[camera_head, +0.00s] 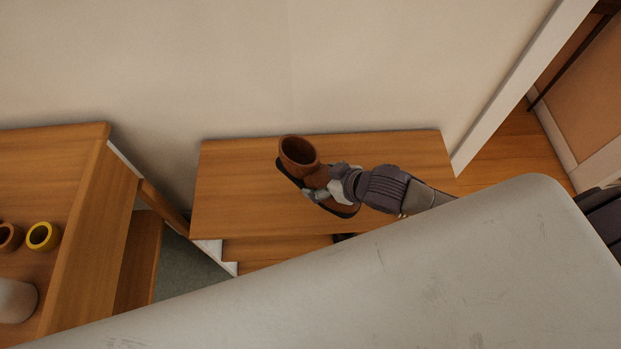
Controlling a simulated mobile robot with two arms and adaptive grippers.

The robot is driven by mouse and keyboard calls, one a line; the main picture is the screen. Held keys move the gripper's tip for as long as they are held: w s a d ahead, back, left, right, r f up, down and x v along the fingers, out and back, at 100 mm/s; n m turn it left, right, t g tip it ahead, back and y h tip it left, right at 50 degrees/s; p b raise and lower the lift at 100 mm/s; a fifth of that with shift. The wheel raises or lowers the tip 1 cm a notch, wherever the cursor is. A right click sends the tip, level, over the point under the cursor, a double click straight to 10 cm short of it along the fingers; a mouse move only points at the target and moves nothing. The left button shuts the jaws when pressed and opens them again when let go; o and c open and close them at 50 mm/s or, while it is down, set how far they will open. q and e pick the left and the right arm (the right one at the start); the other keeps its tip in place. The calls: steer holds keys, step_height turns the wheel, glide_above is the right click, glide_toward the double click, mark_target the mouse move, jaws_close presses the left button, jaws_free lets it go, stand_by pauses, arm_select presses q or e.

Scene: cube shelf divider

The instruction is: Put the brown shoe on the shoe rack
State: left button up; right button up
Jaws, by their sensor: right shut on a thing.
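The brown shoe (298,153) is a brown ankle boot with a dark sole, seen over the wooden top of the shoe rack (225,185). The boot's open collar faces up and to the left, and its toe points to the lower right. My right gripper (318,188) is shut on the boot, and its fingers and wrist cover part of it. I cannot tell whether the sole touches the rack top. A lower board of the rack (265,247) shows below the top. My left gripper is not in view.
A wooden cabinet (60,165) with a yellow ring-shaped cup (42,236) and a brown one (9,237) stands at the left. The beige wall (240,70) is behind the rack. A large pale surface (380,290) fills the lower foreground. The rack top is clear around the boot.

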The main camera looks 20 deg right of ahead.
steer(key=w+f, duration=0.1)
steer(key=w+a+f, duration=0.1)
steer(key=w, duration=0.1)
steer(key=w+a, duration=0.1)
steer(key=shift+w+f, duration=0.2)
steer(key=shift+f, duration=0.2)
steer(key=shift+f+b, duration=0.45)
steer(key=shift+f, duration=1.55)
steer(key=o, duration=1.3)
steer(key=shift+f, duration=0.2)
steer(key=shift+c, duration=0.2)
steer(key=shift+r, duration=0.25)
steer(key=p+v, duration=0.1)
steer(key=v, duration=1.1)
steer(key=shift+s+p, duration=0.1)
steer(key=shift+p, duration=0.2)
